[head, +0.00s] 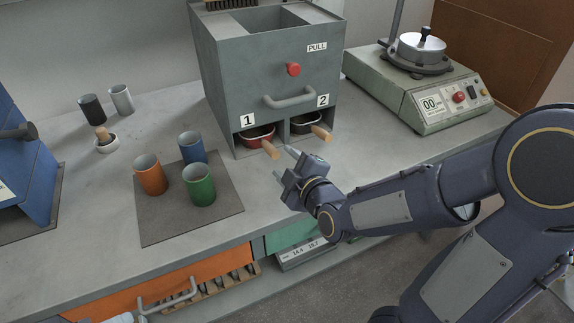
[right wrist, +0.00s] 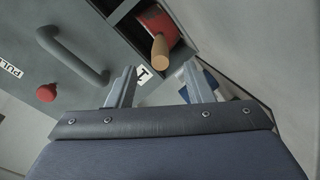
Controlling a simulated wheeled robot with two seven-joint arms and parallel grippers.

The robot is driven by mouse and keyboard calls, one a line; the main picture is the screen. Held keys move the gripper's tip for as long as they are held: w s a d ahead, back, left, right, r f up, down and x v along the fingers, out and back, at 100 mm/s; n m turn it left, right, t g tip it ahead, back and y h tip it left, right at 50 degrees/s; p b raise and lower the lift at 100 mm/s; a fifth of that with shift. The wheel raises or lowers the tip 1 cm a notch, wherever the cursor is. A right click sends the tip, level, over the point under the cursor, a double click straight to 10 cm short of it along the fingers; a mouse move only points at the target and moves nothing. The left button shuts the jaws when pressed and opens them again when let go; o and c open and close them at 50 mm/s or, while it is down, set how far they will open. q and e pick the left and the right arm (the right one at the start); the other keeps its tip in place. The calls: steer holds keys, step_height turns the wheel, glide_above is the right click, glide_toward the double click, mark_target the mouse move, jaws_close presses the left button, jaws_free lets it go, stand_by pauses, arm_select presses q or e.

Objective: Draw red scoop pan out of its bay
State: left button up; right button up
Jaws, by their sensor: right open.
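The red scoop pan (head: 257,133) sits in bay 1, the left of two bays low in the grey cabinet (head: 223,80). Its wooden handle (head: 270,149) sticks out at the front. In the right wrist view the red pan (right wrist: 154,20) shows at the top, its handle pointing toward my fingers. My right gripper (head: 283,163) is open and empty, just in front of and to the right of the handle end. In the right wrist view the handle lies beyond and between the open fingertips (right wrist: 159,73), apart from them. The back of the pan is hidden in the bay. My left gripper is not in view.
A dark pan (head: 306,125) with a wooden handle sits in bay 2. Above are a grey pull handle (head: 290,98) and a red knob (head: 293,69). Orange, blue and green cups stand on a grey mat (head: 158,218) to the left. A hotplate (head: 440,97) stands at right.

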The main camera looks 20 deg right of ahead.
mark_target(277, 156)
steer(key=shift+b+x, duration=0.55)
steer(key=shift+x, duration=3.35)
jaws_close()
